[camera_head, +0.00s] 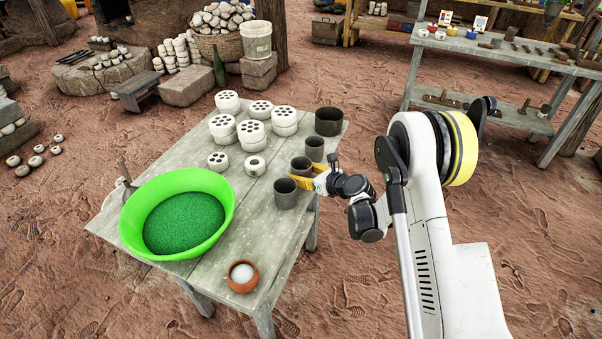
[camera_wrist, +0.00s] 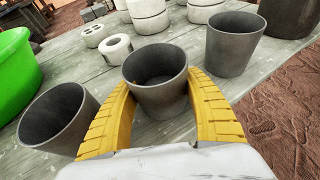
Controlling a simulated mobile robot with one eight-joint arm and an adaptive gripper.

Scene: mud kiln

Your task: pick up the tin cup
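Three dark grey tin cups stand in a row along the right edge of the table. The middle cup (camera_head: 301,165) also shows at the centre of the wrist view (camera_wrist: 158,92). My gripper (camera_head: 304,176) has its yellow fingers on both sides of this cup, close against its wall. I cannot tell whether they press on it. The cup is upright and looks empty; its base is partly hidden. The near cup (camera_head: 285,193) is left of my gripper in the wrist view (camera_wrist: 58,120). The far cup (camera_head: 315,148) is to the right there (camera_wrist: 235,45).
A wider dark pot (camera_head: 329,121) stands behind the cups. White perforated blocks (camera_head: 251,132) and a white ring (camera_head: 255,166) lie beyond them. A green basin (camera_head: 134,227) fills the table's left side. A small clay bowl (camera_head: 242,287) is at the front. The table (camera_head: 262,215) has bare boards between them.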

